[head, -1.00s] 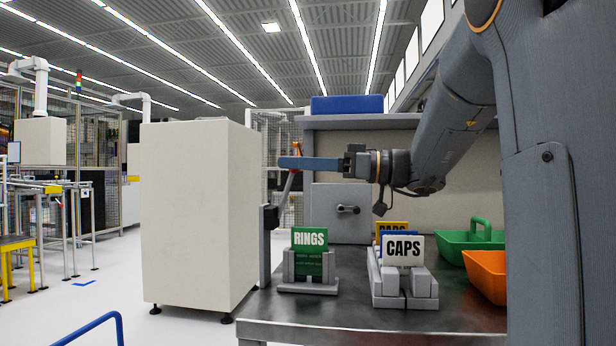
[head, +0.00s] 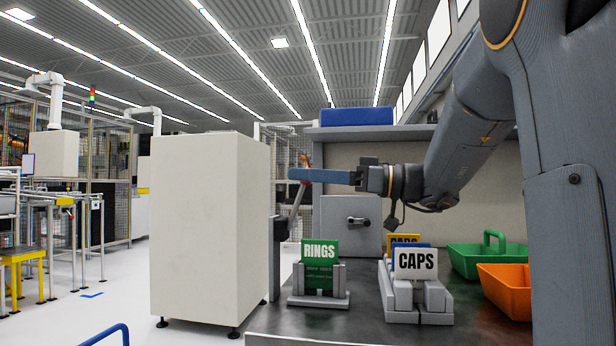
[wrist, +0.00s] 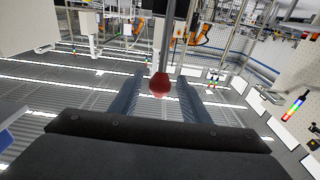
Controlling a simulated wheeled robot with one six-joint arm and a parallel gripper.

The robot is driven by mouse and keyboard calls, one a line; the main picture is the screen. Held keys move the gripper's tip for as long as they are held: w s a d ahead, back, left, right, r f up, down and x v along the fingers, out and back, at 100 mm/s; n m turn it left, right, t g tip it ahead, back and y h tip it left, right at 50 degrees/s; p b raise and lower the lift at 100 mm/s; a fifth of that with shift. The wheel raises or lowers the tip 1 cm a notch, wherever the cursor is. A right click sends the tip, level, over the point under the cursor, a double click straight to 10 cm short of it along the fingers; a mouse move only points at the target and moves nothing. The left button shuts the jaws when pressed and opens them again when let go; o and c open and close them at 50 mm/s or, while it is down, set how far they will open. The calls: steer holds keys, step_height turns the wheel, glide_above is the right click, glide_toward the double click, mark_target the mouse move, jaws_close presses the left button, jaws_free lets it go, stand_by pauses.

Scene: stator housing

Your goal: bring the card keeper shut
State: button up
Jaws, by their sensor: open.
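A green RINGS card (head: 321,266) stands upright in a grey slotted holder (head: 318,301) on the bench. A white CAPS card (head: 415,263), with blue and yellow cards behind it, stands in a grey block holder (head: 401,314) to its right. Which one is the card keeper I cannot tell. My gripper (head: 292,174) is stretched out to the left, above and behind the RINGS card, well clear of both holders. Its blue fingers are apart. In the wrist view, a red knob (wrist: 160,84) on a grey rod appears between the open fingers (wrist: 160,76); contact cannot be told.
A grey lever (head: 298,198) rises from a post at the bench's left edge, beside my fingertips. A tall white cabinet (head: 205,230) stands left of the bench. Green (head: 487,262) and orange (head: 505,288) bins sit at the right. A grey box (head: 345,226) stands behind.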

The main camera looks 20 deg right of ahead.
steer(key=v, duration=0.7)
steer(key=shift+s+d+p, duration=0.2)
steer(key=shift+d+p, duration=0.15)
